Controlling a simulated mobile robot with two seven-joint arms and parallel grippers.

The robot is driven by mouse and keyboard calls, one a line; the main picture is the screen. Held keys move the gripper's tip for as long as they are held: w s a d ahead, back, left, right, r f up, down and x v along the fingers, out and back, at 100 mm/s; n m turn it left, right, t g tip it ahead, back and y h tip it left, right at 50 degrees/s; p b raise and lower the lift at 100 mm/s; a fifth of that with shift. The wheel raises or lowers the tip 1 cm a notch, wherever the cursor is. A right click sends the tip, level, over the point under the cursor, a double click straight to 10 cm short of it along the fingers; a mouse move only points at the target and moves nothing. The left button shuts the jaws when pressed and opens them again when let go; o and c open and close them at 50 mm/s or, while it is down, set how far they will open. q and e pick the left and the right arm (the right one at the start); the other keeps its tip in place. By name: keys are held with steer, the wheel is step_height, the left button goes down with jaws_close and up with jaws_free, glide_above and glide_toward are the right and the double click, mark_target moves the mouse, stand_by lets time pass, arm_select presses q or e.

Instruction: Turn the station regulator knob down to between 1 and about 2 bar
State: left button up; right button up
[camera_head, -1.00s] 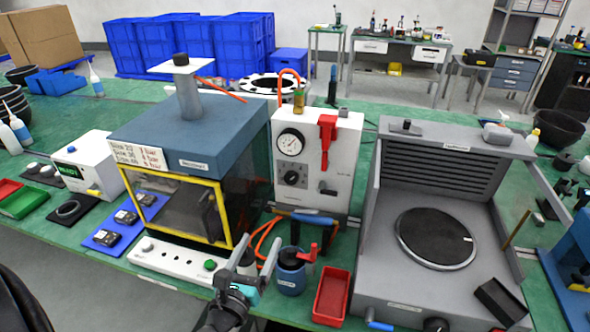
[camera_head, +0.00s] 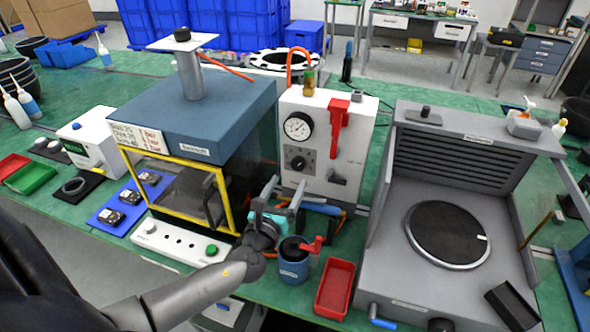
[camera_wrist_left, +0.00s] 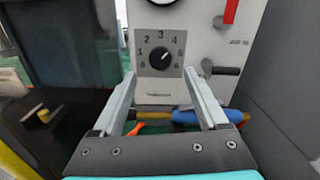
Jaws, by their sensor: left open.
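The regulator knob (camera_head: 298,163) is a black round knob on the front of the white station panel (camera_head: 342,158), below the round pressure gauge (camera_head: 298,126). In the left wrist view the knob (camera_wrist_left: 160,58) sits on a grey plate with a number scale around it. Its white mark points up and to the right. The gauge needle is too small to read. My left gripper (camera_head: 285,190) is open and empty, just in front of and below the knob. In the wrist view the fingers (camera_wrist_left: 165,80) stand either side of the knob, apart from it. My right gripper is not in view.
A red lever (camera_head: 339,122) and a black lever (camera_head: 337,178) are on the panel right of the knob. The yellow-framed chamber (camera_head: 178,195) stands left. A blue pot (camera_head: 293,262) and red tray (camera_head: 335,288) lie below. A grey machine (camera_head: 395,245) stands right.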

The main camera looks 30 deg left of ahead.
mark_target(297, 167)
arm_select(q)
steer(key=shift+x, duration=3.15)
jaws_close()
